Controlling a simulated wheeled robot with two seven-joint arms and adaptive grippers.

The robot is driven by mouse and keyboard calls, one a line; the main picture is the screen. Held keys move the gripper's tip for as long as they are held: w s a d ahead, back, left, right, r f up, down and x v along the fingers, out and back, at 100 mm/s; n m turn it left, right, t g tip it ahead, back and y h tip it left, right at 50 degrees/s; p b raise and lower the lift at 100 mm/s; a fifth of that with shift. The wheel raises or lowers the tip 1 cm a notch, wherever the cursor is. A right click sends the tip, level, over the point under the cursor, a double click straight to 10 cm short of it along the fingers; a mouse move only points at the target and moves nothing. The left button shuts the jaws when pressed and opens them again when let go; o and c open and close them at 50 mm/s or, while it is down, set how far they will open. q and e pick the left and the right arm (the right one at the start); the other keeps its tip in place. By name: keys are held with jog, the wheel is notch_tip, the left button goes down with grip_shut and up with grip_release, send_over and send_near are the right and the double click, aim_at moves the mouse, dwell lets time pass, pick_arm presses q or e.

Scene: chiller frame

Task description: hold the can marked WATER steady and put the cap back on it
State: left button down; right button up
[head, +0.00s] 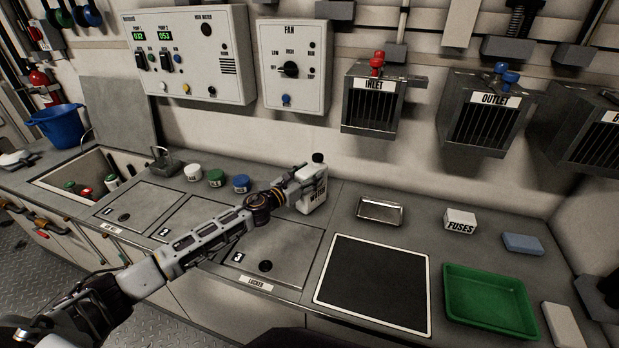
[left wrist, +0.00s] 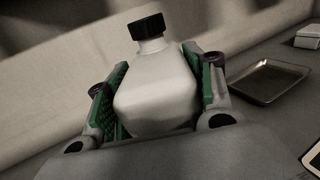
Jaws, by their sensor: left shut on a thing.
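My right gripper is not in view.
White (head: 193,172), green (head: 216,178) and blue (head: 241,184) lidded jars stand left of the can. Caged INLET box (head: 373,112) hangs above.

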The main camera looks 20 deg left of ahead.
pick_arm(q)
jog(key=shift+f, duration=0.1)
dwell(0.3)
jog(key=c, duration=0.5)
grip_release()
jog(key=shift+c, duration=0.2)
jog(key=shift+r, duration=0.2)
jog(key=shift+v, duration=0.8)
jog(key=v, duration=1)
jog(key=shift+s+b, duration=0.2)
jog(key=shift+b, duration=0.1)
jog(key=shift+a, duration=0.1)
